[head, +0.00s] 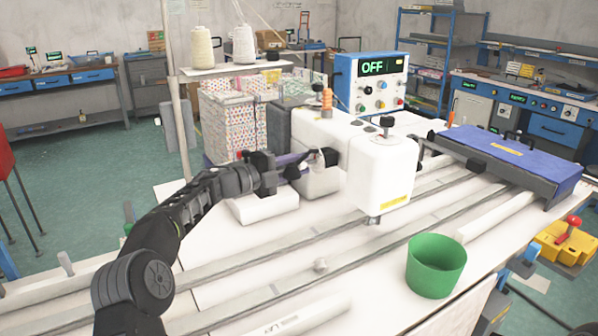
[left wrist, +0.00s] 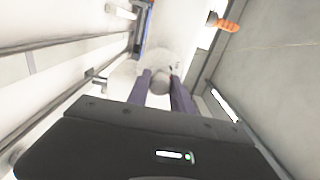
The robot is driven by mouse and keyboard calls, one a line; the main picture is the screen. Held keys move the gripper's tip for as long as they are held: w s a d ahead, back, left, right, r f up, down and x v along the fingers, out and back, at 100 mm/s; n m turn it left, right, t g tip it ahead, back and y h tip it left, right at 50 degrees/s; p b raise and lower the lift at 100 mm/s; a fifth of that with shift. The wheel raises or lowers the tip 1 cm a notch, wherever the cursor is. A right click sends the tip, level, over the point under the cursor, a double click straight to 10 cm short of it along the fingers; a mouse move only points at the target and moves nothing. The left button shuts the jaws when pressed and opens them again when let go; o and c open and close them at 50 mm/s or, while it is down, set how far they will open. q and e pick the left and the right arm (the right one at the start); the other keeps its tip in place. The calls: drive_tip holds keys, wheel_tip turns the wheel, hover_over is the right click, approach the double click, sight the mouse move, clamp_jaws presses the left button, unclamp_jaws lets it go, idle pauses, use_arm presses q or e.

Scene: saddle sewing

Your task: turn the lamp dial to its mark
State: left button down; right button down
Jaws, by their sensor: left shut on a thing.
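My left gripper (head: 309,160) reaches in from the left to the side of the white sewing machine (head: 378,172). In the left wrist view its two purple fingers (left wrist: 166,88) are closed on a small grey round knob, which I take to be the lamp dial (left wrist: 162,76). A pale, blurred round patch lies around and beyond the knob. In the head view the fingers and the machine's body largely hide the dial. I cannot make out its mark. My right gripper is not in view.
A green cup (head: 436,268) stands on the white table in front of the machine. Long rails run across the table. A blue control box (head: 369,84) reading OFF stands behind. An orange spool (head: 327,101) tops the machine, and a purple-topped box (head: 512,160) lies right.

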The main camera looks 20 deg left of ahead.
use_arm(q)
drive_tip(key=shift+f+m+b, duration=0.1)
drive_tip(key=shift+m+b, duration=0.3)
drive_tip(key=shift+m, duration=0.4)
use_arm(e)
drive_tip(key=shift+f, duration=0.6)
use_arm(q)
drive_tip(key=c, duration=1.2)
unclamp_jaws()
drive_tip(key=shift+o, duration=0.4)
drive_tip(key=shift+r, duration=0.2)
